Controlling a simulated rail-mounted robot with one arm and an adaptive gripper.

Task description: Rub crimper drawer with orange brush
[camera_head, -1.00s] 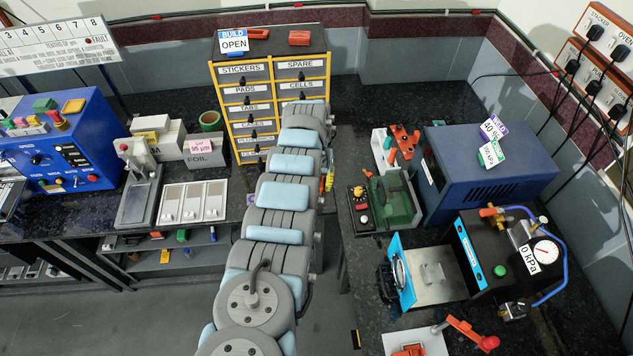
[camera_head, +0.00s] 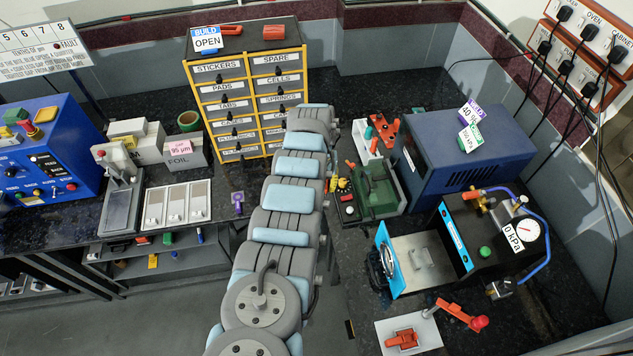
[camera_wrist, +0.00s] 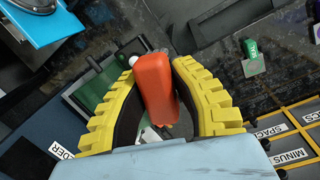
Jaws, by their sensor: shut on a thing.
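My gripper (camera_wrist: 155,65) shows in the wrist view, its two yellow ribbed fingers shut on the orange brush (camera_wrist: 156,88). The brush's blocky orange handle sticks up between them, and its bristle end is mostly hidden. In the head view the gripper is largely hidden behind my arm. A green bench machine (camera_head: 380,192), which appears to be the crimper, stands just right of my arm. A green panel in a grey frame (camera_wrist: 98,92) lies behind the left finger in the wrist view. I cannot clearly make out the crimper drawer or any brush contact.
A labelled yellow drawer cabinet (camera_head: 240,105) stands behind my arm on the left. A large blue box (camera_head: 468,155) and a black unit with a gauge (camera_head: 480,235) are on the right. A white rack (camera_head: 362,138) sits close behind the green machine.

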